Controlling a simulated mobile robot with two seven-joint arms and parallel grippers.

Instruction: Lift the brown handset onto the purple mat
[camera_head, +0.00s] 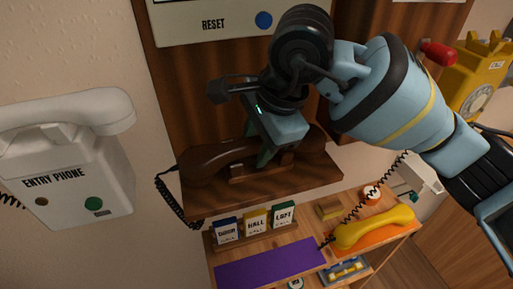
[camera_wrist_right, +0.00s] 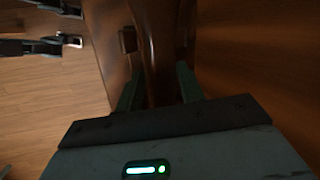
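The brown handset (camera_head: 217,158) lies across its wooden wall phone, above the lower shelf. My right gripper (camera_head: 268,158) is down at the middle of the handset, its fingers pointing down. In the right wrist view the handset (camera_wrist_right: 158,50) runs between the two green fingers, one on each side. Whether the fingers press on it cannot be told. The purple mat (camera_head: 270,270) lies flat and bare on the lower shelf, below the phone. My left gripper is not in view.
A white entry phone (camera_head: 65,175) hangs at left. Cards marked DOOR, HALL and LOFT (camera_head: 255,222) stand behind the mat. A yellow handset (camera_head: 374,228) lies on an orange mat (camera_head: 402,229) at right. A black coiled cord (camera_head: 171,203) hangs left of the brown phone.

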